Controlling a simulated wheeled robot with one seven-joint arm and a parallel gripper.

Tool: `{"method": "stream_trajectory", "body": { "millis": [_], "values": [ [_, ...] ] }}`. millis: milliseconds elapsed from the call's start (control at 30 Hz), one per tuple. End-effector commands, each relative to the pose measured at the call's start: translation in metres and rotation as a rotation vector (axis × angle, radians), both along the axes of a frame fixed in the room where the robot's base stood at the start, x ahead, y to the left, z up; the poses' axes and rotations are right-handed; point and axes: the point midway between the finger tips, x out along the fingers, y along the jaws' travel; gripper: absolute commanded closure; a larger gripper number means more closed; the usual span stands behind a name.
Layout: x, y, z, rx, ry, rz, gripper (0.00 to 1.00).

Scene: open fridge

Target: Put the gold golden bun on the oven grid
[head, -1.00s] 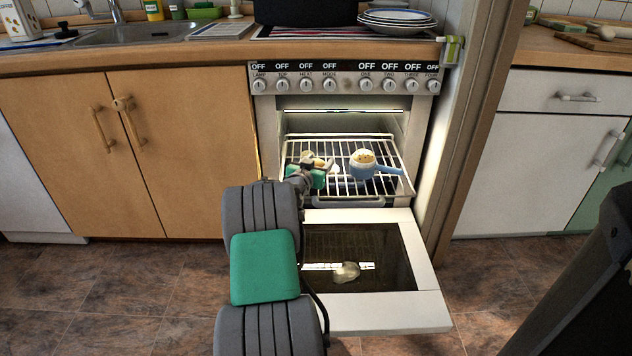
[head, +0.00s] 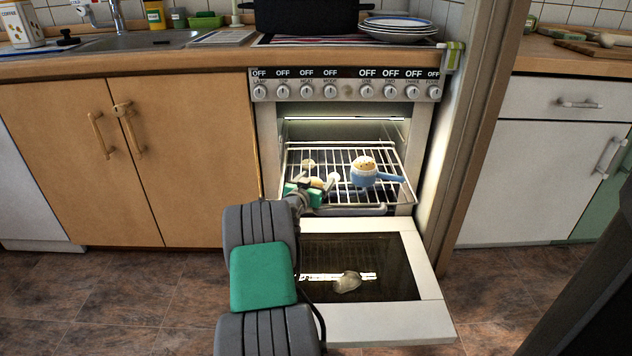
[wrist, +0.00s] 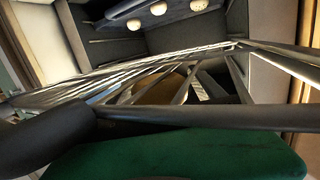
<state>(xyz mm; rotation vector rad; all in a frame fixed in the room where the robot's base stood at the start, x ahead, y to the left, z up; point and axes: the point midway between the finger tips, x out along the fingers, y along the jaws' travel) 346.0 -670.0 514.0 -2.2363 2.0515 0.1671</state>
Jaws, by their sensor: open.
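The golden bun (head: 316,182) is a small yellowish lump at the front left of the oven grid (head: 347,157). It seems to lie on the bars, but contact is hard to tell. My gripper (head: 320,172) reaches over the grid's front left. Its two pale fingertips are spread apart, with the bun between or just below them and apparently not pinched. In the wrist view, a tan rounded surface, likely the bun (wrist: 157,88), shows partly hidden behind metal bars. The green body of my gripper (wrist: 170,155) fills the bottom of that view.
The grid's back is clear.

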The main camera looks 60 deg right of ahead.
Motion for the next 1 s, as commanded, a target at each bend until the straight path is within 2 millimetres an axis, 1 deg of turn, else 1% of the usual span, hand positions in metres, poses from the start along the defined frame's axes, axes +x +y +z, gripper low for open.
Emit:
{"method": "stream_trajectory", "body": {
  "millis": [167,267,367,600,700,800,933,967,1000],
  "values": [
    [0.000,0.000,0.000,0.000,0.000,0.000,0.23],
    [0.000,0.001,0.005,-0.001,-0.001,0.001,0.23],
    [-0.001,0.017,0.009,0.002,0.001,0.001,0.23],
    [-0.005,0.079,0.019,0.002,0.003,0.004,0.23],
    [-0.007,0.099,0.022,0.000,0.002,0.003,0.23],
    [-0.009,0.113,0.022,0.000,0.001,0.002,0.23],
    [-0.010,0.119,0.022,0.001,0.001,0.001,0.23],
    [-0.008,0.121,0.022,0.007,0.000,0.003,0.23],
    [-0.001,0.126,0.024,0.026,-0.002,0.013,0.23]
  ]
}}
